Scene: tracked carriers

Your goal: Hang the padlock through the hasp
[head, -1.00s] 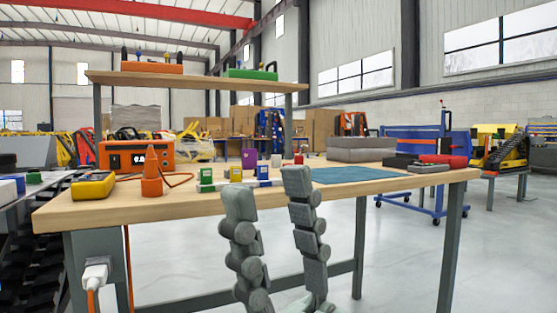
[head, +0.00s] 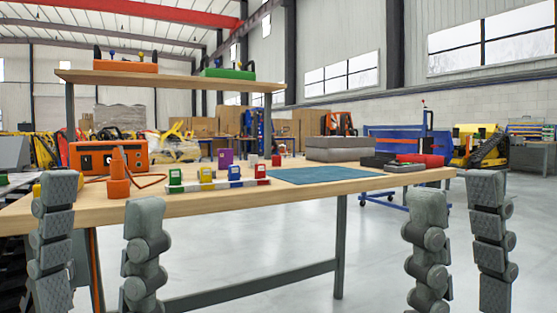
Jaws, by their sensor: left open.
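A row of small lock-like blocks stands along a white strip (head: 220,185) near the table's front edge: green (head: 175,177), yellow (head: 206,174), blue (head: 235,173) and red (head: 260,170). A purple block (head: 226,157) and smaller pale and red (head: 276,160) pieces stand behind them. They are too small to tell which is the padlock or the hasp.
A blue mat (head: 320,175) lies at mid-right. Grey blocks (head: 345,149) and a red roll (head: 420,160) are behind it. A shelf (head: 170,79) holds orange and green trays. The front middle is clear.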

